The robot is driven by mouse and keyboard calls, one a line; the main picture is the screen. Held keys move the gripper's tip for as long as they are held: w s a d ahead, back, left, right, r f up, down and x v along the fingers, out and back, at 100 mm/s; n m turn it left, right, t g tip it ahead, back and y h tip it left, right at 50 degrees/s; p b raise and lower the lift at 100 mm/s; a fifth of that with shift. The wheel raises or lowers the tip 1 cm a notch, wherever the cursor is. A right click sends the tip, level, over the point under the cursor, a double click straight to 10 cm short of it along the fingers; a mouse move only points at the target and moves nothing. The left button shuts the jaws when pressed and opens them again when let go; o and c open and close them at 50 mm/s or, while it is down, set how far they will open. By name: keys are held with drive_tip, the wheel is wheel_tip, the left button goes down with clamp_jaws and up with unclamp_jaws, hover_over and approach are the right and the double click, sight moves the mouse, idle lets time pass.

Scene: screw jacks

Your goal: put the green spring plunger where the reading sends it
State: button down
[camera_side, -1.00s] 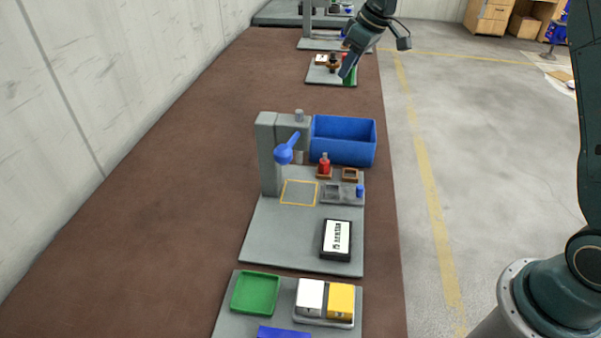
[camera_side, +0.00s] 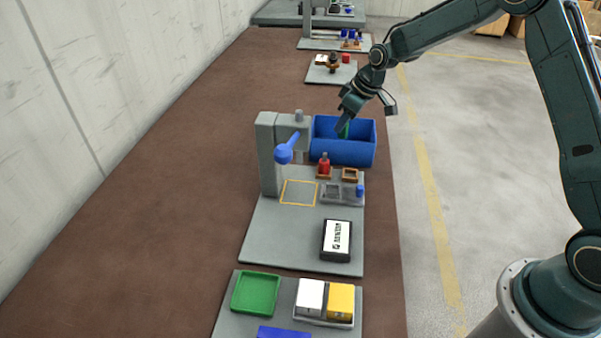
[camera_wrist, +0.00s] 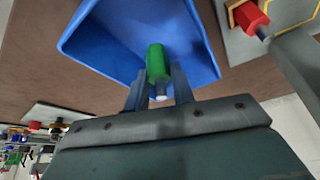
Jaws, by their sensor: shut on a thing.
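My gripper (camera_side: 342,126) is shut on the green spring plunger (camera_wrist: 156,64), which has a grey tip between the fingers (camera_wrist: 159,92). In the side view the green plunger (camera_side: 345,129) shows against the blue bin (camera_side: 343,153). In the wrist view the plunger lies over the inside of the blue bin (camera_wrist: 95,40). I cannot tell whether it is above the rim or below it. The display box (camera_side: 337,240) shows dark marks on white, too small to read.
A green tray (camera_side: 255,293) and white and yellow blocks (camera_side: 341,301) are nearer.

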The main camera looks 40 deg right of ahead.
sight(343, 137)
drive_tip(key=shift+f, duration=0.2)
drive_tip(key=shift+f, duration=2.05)
drive_tip(key=shift+f, duration=0.1)
drive_tip(key=c, duration=1.2)
unclamp_jaws()
drive_tip(key=shift+v, duration=6.1)
drive_tip(key=shift+w, duration=0.1)
